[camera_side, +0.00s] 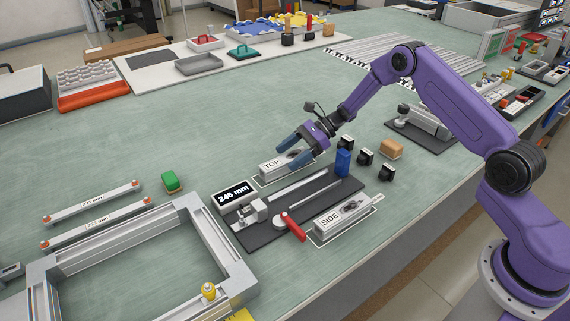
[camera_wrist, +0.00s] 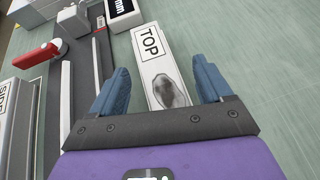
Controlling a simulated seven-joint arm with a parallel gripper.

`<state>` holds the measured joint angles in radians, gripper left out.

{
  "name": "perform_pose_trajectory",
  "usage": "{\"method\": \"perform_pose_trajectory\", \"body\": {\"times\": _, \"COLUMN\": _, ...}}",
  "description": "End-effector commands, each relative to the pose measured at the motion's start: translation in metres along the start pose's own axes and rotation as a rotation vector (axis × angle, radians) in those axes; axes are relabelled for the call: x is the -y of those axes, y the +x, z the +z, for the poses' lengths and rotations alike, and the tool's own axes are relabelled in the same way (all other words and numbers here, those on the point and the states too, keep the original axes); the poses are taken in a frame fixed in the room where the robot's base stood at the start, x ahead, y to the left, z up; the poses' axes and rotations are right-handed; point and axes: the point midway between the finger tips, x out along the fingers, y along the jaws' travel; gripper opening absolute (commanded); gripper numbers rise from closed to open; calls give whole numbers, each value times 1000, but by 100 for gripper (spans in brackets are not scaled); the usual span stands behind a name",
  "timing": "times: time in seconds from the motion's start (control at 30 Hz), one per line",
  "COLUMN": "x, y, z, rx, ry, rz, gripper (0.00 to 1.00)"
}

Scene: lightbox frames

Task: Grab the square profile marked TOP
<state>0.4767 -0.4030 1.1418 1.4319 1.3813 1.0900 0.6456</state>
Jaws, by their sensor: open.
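The square profile marked TOP (camera_side: 274,166) is a light bar lying on the green table, inside a white outline, behind the dark measuring fixture. In the wrist view the TOP profile (camera_wrist: 157,58) lies between my two blue fingers, with a dark oval smudge near its lower end. My gripper (camera_side: 295,148) is open over the profile's right part; it also shows in the wrist view (camera_wrist: 160,88). A gap shows on each side of the profile. I cannot tell exactly how high the fingers are above the table.
A measuring fixture (camera_side: 310,200) with a blue block (camera_side: 343,163), red handle (camera_side: 293,226) and 245 mm display (camera_side: 232,195) is close by. A SIDE profile (camera_side: 343,215) lies in front. Black clamps (camera_side: 365,157) stand to the right.

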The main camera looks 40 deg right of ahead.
Motion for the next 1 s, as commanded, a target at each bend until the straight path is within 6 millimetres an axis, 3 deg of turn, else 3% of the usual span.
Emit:
{"method": "perform_pose_trajectory", "body": {"times": 0.03, "x": 0, "y": 0, "z": 0, "rx": 0, "ry": 0, "rz": 0, "gripper": 79}}
{"method": "perform_pose_trajectory", "body": {"times": 0.23, "x": 0, "y": 0, "z": 0, "rx": 0, "ry": 0, "rz": 0, "gripper": 14}}
{"method": "perform_pose_trajectory", "body": {"times": 0.67, "x": 0, "y": -2, "z": 4, "rx": 1, "ry": 0, "rz": 0, "gripper": 13}}
{"method": "perform_pose_trajectory", "body": {"times": 0.9, "x": 0, "y": -15, "z": 27, "rx": 2, "ry": -4, "rz": -1, "gripper": 13}}
{"method": "perform_pose_trajectory", "body": {"times": 1.0, "x": -10, "y": -25, "z": 38, "rx": 1, "ry": -1, "rz": -1, "gripper": 13}}
